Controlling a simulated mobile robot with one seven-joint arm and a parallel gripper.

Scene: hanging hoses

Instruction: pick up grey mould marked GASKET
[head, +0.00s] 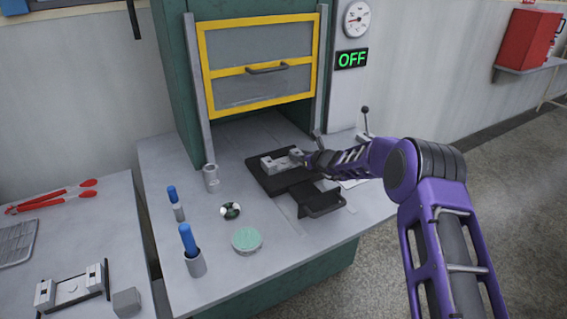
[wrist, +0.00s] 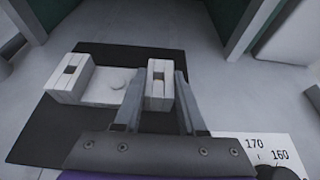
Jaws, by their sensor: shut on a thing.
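A pale grey mould (head: 275,164) with a raised block at each end lies on a black plate (head: 265,183) in front of the press. In the wrist view the mould (wrist: 103,92) spans the plate (wrist: 38,135) from left to centre. My gripper (wrist: 162,78) has one finger on each side of the mould's right-hand block and is shut on it. In the head view my gripper (head: 307,159) reaches the mould's right end from the right. I see no lifting gap under the mould. No GASKET marking is readable.
A similar mould (head: 72,288) and a grey cube (head: 126,302) are on the left table. Blue-handled tools, a green round tin (head: 246,239) and a metal cup (head: 211,178) stand left of the plate. The press's yellow-framed guard (head: 262,93) is above; an OFF sign (head: 352,59) glows.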

